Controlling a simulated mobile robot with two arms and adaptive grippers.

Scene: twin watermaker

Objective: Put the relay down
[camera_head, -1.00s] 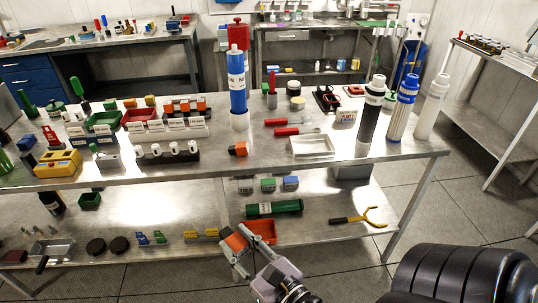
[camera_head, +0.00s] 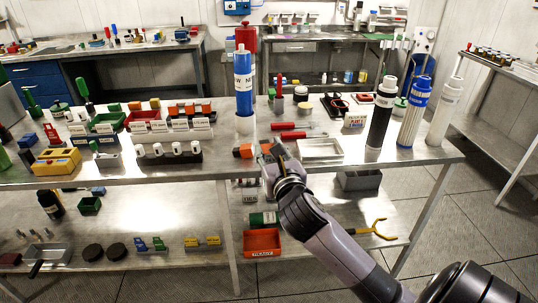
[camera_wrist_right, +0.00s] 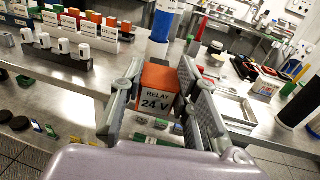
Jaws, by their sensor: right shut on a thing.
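The relay (camera_wrist_right: 157,88), an orange-topped block with a grey label reading "RELAY 24 V", sits between the two fingers of my right gripper (camera_wrist_right: 160,98) in the right wrist view. My right gripper (camera_head: 270,153) is shut on it at the front edge of the upper steel bench (camera_head: 205,168). Whether the held relay touches the bench cannot be told. My left gripper is not in view.
A blue cartridge (camera_head: 243,85) stands upright behind the gripper. Red-handled tools (camera_head: 290,136) and a white tray (camera_head: 320,148) lie to the right. A rack with white knobs (camera_head: 168,158) stands left. A red bin (camera_head: 261,243) is on the lower shelf. Some bare bench lies left of the gripper.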

